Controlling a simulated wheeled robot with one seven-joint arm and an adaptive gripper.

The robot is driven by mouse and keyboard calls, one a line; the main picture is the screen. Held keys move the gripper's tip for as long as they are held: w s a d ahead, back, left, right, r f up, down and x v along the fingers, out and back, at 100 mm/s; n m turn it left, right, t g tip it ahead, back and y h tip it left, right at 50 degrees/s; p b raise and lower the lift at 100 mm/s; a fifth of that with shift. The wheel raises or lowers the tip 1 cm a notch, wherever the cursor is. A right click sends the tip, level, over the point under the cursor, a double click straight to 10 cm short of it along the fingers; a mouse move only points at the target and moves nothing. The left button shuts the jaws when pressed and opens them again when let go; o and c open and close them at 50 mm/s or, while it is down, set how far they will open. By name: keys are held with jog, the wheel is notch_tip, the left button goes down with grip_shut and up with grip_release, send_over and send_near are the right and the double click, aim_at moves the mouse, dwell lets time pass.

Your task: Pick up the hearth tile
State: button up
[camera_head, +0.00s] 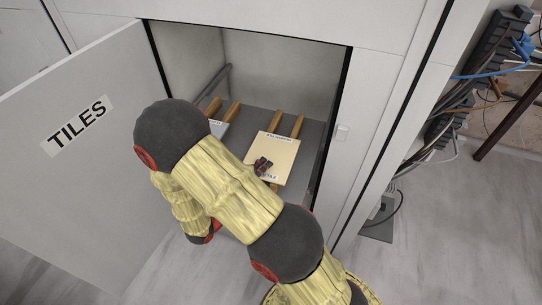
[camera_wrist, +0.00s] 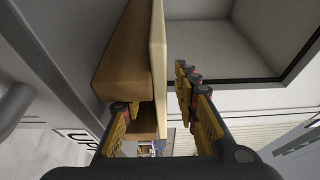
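A thin cream tile (camera_head: 277,149) lies flat on wooden rails inside the open cabinet. Its front label ends in "TILE"; the rest is covered or too small to read, so I cannot confirm it is the hearth tile. In the wrist view, the tile (camera_wrist: 158,60) shows edge-on beside the wooden rails. My gripper (camera_wrist: 158,92) is open, with fingers on both sides of the tile's edge. A gap shows between the tile and the right-hand fingers. In the head view, dark finger parts show over the tile's front, and my arm hides the rest of the gripper.
A second, greyish tile (camera_head: 219,129) lies on rails to the left, mostly hidden by my arm. The cabinet door (camera_head: 75,170), marked "TILES", stands open at left. The cabinet's right wall is close to the cream tile. Cables (camera_head: 440,125) hang at far right.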

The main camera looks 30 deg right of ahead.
jog(key=shift+w+d, duration=0.15)
jog(key=shift+d, duration=0.3)
jog(key=shift+c, duration=0.4)
grip_shut()
dwell(0.3)
